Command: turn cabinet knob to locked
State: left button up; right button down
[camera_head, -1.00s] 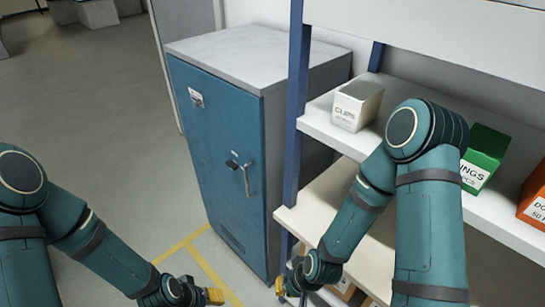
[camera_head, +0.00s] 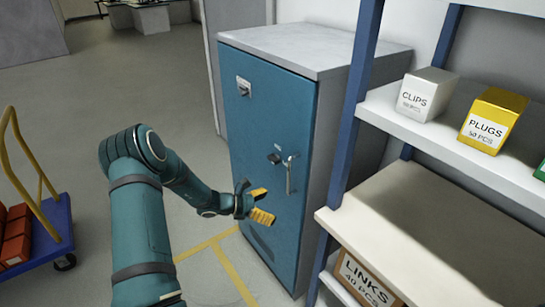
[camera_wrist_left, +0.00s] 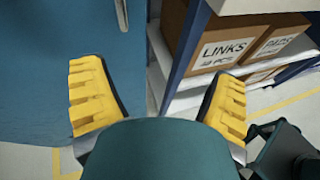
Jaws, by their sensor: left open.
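The blue cabinet (camera_head: 255,120) stands with its door shut, a grey top and a small label high on the door. Its dark knob (camera_head: 274,158) sits at mid-height, just left of a vertical metal handle (camera_head: 290,174). I cannot tell which way the knob is turned. My left gripper (camera_head: 262,203) is open and empty, in front of the door, below and to the left of the knob. In the left wrist view its two yellow fingers (camera_wrist_left: 158,98) are spread wide; the handle's lower end (camera_wrist_left: 122,14) shows at the top. My right gripper is not in view.
A shelf rack (camera_head: 345,130) stands right of the cabinet, with a CLIPS box (camera_head: 425,95), a yellow PLUGS box (camera_head: 493,120) and a LINKS box (camera_head: 362,280). A blue cart (camera_head: 45,235) with red boxes stands at left. Floor before the cabinet is clear.

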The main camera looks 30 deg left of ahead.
aim_at(270, 159)
pick_arm(q)
jog(key=w+a+r+n+t+y, duration=0.25)
jog(key=a+r+n+t, duration=0.35)
jog(key=a, duration=0.7)
jog(key=shift+m, duration=0.7)
jog(key=x, duration=0.4)
jog(key=b+x, duration=0.1)
jog(key=x, duration=0.4)
jog(key=r+x, duration=0.1)
jog(key=x, duration=0.3)
jog(key=shift+w+d, duration=0.3)
jog(key=c, duration=1.2)
